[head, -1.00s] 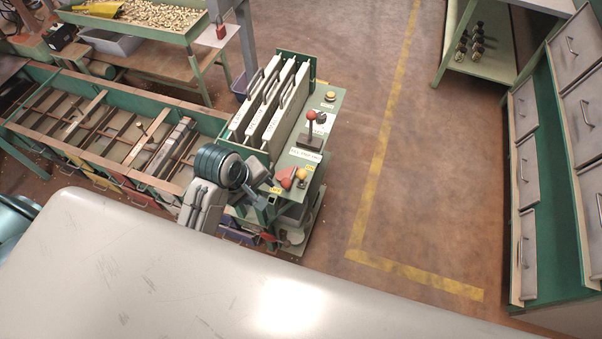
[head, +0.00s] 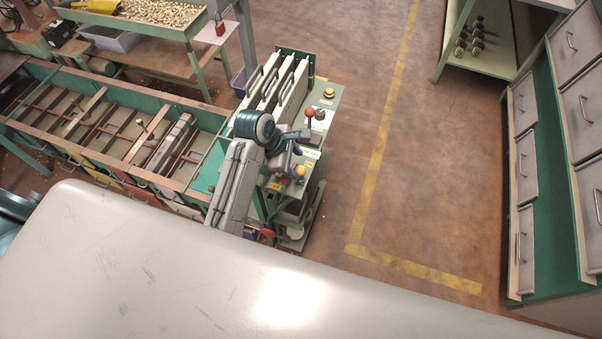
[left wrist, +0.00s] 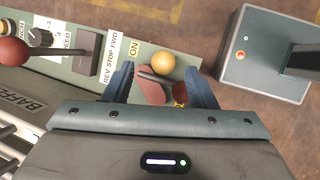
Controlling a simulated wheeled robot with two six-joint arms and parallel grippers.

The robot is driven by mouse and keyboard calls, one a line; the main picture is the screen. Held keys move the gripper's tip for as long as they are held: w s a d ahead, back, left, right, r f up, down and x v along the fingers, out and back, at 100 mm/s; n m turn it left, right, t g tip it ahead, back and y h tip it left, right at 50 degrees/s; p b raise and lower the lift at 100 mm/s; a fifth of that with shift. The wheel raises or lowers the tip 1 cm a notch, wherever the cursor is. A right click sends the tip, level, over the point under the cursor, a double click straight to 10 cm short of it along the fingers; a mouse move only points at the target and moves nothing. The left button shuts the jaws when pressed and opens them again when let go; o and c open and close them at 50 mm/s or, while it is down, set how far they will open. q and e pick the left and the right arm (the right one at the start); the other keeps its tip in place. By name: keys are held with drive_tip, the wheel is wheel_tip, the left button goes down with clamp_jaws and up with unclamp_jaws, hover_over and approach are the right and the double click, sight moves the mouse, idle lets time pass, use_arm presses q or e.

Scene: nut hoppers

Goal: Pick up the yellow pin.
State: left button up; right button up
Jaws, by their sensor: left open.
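The yellow pin shows as a round yellow head (head: 301,170) on the front end of the green control panel, low on the right side of the machine in the head view. In the left wrist view its yellow head (left wrist: 163,63) lies between the fingertip ends, beside a red paddle-shaped part (left wrist: 150,90). My left gripper (head: 289,161) is open and empty above the panel, next to the pin. In the left wrist view the gripper's two blue fingers (left wrist: 160,72) stand apart on either side. The pin's shaft is hidden. My right gripper is not in view.
A red-knobbed lever (head: 310,113) and a yellow button (head: 329,92) stand farther along the panel. A dark red ball (left wrist: 180,92) is close to the right finger. White upright plates (head: 270,82) stand beside the panel. The floor to the right is open.

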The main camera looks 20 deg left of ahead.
sight(299, 169)
use_arm(q)
drive_tip(key=x, duration=0.1)
drive_tip(key=p+x, duration=0.2)
drive_tip(key=x, duration=0.1)
drive_tip(key=shift+s, duration=0.25)
drive_tip(key=shift+x, duration=0.8)
